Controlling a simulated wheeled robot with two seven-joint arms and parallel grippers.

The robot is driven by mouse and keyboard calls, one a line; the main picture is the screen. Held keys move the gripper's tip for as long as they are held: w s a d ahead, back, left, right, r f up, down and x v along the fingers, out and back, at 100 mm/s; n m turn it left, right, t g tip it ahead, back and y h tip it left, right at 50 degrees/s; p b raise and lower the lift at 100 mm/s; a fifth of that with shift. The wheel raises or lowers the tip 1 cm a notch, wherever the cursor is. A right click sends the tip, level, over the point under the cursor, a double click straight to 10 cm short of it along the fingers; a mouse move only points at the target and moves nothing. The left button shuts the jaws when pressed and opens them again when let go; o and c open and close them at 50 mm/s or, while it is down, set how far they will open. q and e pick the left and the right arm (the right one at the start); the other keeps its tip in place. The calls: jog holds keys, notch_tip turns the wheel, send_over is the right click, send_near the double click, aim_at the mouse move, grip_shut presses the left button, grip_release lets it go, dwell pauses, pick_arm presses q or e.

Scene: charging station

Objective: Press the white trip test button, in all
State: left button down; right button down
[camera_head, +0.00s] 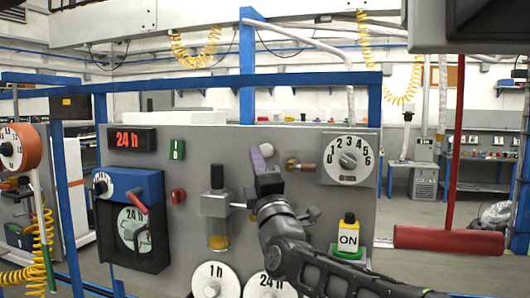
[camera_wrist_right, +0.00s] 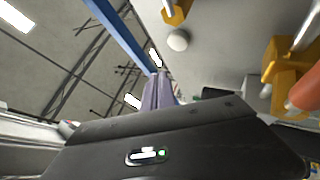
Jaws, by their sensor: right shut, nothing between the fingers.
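A small round white button (camera_head: 267,149) shows on the grey panel, close beside the fingertips of my right gripper in the head view. I cannot tell whether the fingers touch the button. My left gripper is out of view.
Right of the gripper are a brass valve (camera_head: 293,165) and a numbered dial (camera_head: 348,160).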

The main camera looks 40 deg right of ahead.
aim_at(265, 156)
jog(key=shift+w+d+b, duration=0.15)
jog(key=shift+w+d, duration=0.45)
jog(key=shift+d, duration=0.25)
jog(key=shift+w+d+b, duration=0.15)
jog(key=shift+w+d, duration=0.4)
jog(key=shift+d, duration=0.25)
dwell(0.9)
jog(key=shift+w+d+b, duration=0.2)
jog(key=shift+d+b, duration=0.1)
jog(key=shift+d, duration=0.05)
jog(key=shift+w+d, duration=0.25)
jog(key=shift+d, duration=0.1)
dwell(0.8)
jog(key=shift+a, duration=0.1)
jog(key=shift+s+a+b, duration=0.5)
jog(key=shift+a+b, duration=0.05)
jog(key=shift+a, duration=0.05)
jog(key=shift+a, duration=0.1)
